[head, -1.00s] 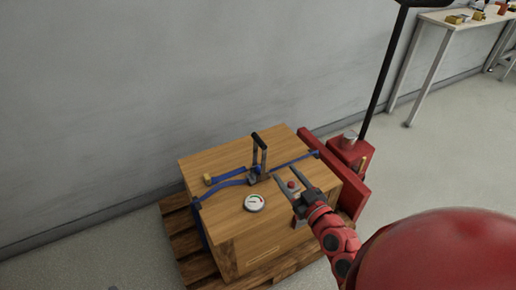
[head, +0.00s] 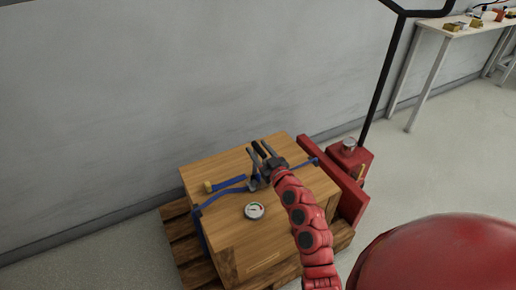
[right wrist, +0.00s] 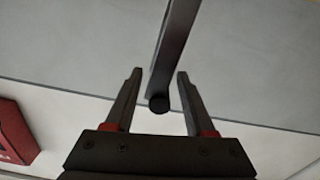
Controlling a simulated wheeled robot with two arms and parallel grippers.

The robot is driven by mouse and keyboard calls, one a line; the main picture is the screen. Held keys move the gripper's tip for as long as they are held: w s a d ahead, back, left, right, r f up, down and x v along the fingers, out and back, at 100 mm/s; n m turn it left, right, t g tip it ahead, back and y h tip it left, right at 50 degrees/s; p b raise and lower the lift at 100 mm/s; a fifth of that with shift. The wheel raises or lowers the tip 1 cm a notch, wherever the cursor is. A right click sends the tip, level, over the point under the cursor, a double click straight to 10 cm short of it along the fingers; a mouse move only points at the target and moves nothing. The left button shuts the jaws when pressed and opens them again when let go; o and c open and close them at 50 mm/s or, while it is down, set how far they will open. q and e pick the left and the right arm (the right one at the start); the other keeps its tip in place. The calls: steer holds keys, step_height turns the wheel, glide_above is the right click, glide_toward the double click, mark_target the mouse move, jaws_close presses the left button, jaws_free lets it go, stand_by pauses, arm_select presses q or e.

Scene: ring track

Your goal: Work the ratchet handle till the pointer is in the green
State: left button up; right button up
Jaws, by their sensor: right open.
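The ratchet handle (head: 259,149) stands up from the ratchet on the blue strap (head: 222,193), on top of the wooden crate (head: 229,220). A round white gauge (head: 254,211) with coloured marks lies on the crate in front of it; its pointer is too small to read. My right gripper (head: 264,151) is at the handle, open. In the right wrist view the handle bar (right wrist: 174,50) runs between the two spread fingers (right wrist: 154,90), its round black end apart from both. My left gripper is not in view.
The crate sits on a wooden pallet (head: 181,243) close to the grey wall (head: 120,100). A red pallet jack (head: 349,162) with a tall black handle stands at its right. A workbench (head: 462,25) is at the far right. Floor is free at right.

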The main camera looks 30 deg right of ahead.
steer(key=shift+w+r, duration=0.1)
steer(key=shift+w, duration=0.2)
jaws_close()
stand_by(1.3)
